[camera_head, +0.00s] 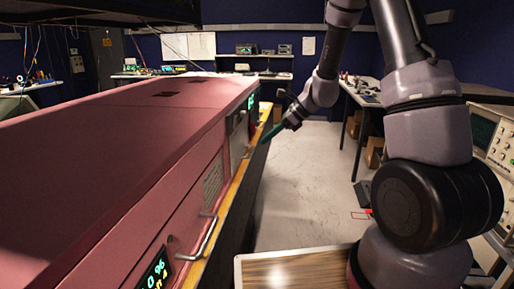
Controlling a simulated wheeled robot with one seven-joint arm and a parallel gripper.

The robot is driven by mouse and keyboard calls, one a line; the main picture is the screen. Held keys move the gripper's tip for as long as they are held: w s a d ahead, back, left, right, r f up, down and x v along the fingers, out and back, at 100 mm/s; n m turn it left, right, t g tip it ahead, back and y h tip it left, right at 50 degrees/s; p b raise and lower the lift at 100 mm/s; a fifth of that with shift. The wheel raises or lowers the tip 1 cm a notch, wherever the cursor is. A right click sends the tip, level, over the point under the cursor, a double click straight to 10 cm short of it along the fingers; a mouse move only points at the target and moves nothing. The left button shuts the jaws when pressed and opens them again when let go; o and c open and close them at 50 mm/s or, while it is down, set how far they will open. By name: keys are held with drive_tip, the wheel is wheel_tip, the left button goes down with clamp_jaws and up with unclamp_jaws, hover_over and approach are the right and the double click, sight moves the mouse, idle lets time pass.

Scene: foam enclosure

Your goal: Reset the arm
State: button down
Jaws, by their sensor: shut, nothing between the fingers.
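My arm rises at the right of the head view, bends at the top edge and comes down toward the middle. My gripper (267,137) is at the end of the arm, pointing down and left, beside the front of the long red cabinet (125,130). It looks shut and empty, with dark teal fingers. The tips are close to the yellow edge strip (228,190); I cannot tell whether they touch it. The top bend of the arm is cut off by the frame.
A metal handle (200,240) and a lit display (155,275) are on the cabinet's front. A wood-topped surface (290,272) lies at the bottom. An oscilloscope (492,140) is at the right edge. Workbenches (365,95) stand behind. The pale floor (305,190) in the middle is mostly clear.

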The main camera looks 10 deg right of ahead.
drive_tip(key=s+d+r+n+h, duration=0.1)
drive_tip(key=s+d+r+n, duration=0.1)
drive_tip(key=s+r+n, duration=0.4)
drive_tip(key=s+d+r+n+h, duration=0.15)
drive_tip(key=s+r, duration=0.25)
drive_tip(key=r, duration=0.5)
drive_tip(key=s+d+r+n+t+h, duration=0.2)
drive_tip(key=s+d+r+n, duration=0.2)
drive_tip(key=s, duration=0.3)
drive_tip(key=s+d+r+n+t+h, duration=0.2)
drive_tip(key=s+d+r+n, duration=0.2)
drive_tip(key=s, duration=0.4)
drive_tip(key=shift+d+r+n+t, duration=0.2)
drive_tip(key=shift+n+t, duration=0.2)
drive_tip(key=shift+n, duration=0.45)
